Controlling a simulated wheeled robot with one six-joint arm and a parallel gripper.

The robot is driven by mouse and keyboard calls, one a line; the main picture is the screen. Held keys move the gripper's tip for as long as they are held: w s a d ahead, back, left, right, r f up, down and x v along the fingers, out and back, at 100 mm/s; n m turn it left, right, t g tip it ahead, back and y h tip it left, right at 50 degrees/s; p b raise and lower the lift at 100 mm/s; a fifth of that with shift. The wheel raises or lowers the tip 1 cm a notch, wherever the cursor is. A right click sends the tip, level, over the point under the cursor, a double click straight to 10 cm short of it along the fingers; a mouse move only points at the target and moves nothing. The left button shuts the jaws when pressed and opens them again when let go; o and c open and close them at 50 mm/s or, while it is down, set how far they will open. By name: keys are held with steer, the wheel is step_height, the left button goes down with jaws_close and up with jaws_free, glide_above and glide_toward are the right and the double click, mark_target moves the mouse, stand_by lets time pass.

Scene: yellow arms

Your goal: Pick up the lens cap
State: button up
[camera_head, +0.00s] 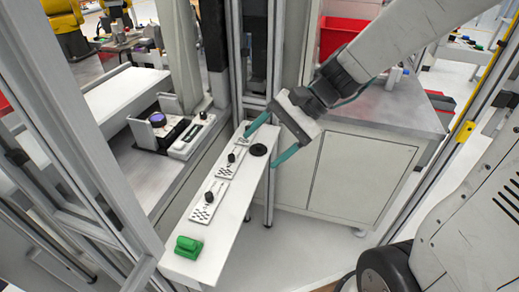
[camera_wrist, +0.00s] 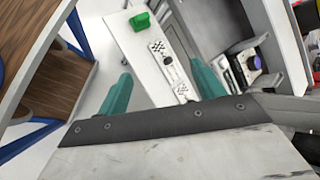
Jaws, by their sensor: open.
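The lens cap appears to be the flat black disc (camera_head: 258,150) lying on the far end of the narrow white shelf (camera_head: 228,228) in the head view. My gripper (camera_head: 262,149) is open, with its two teal fingers spread on either side of the disc in that picture. The fingers look above the shelf; their exact height is hard to tell. In the wrist view the open gripper (camera_wrist: 162,70) points along the shelf, with nothing between its fingers. I cannot make out the disc there; the gripper body may hide it.
A green block (camera_head: 188,247) sits at the near end. A grey-topped cabinet (camera_head: 352,178) stands right of the shelf, and a metal frame post (camera_head: 240,70) stands behind.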

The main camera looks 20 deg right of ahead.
steer(key=w+d+f+m+t+y, duration=0.1)
steer(key=w+f+m+t, duration=0.1)
steer(key=w+f+m, duration=0.3)
steer(key=w+d+f+m+t+y, duration=0.1)
steer(key=w+d+f+m+t, duration=0.15)
steer(key=w, duration=0.35)
steer(key=m+t+h, duration=0.3)
steer(key=m+t, duration=0.1)
steer(key=m, duration=0.6)
glide_toward(260, 146)
steer(key=a+f, duration=0.2)
steer(key=w, duration=0.1)
steer(key=w+a+f, duration=0.1)
steer(key=shift+w+a+f+m+t, duration=0.1)
steer(key=shift+w+f+m+t, duration=0.15)
steer(key=shift+w, duration=0.1)
steer(key=x, duration=0.3)
steer(key=w+r+x, duration=0.1)
steer(key=x, duration=0.1)
steer(key=shift+w+f, duration=0.15)
jaws_close()
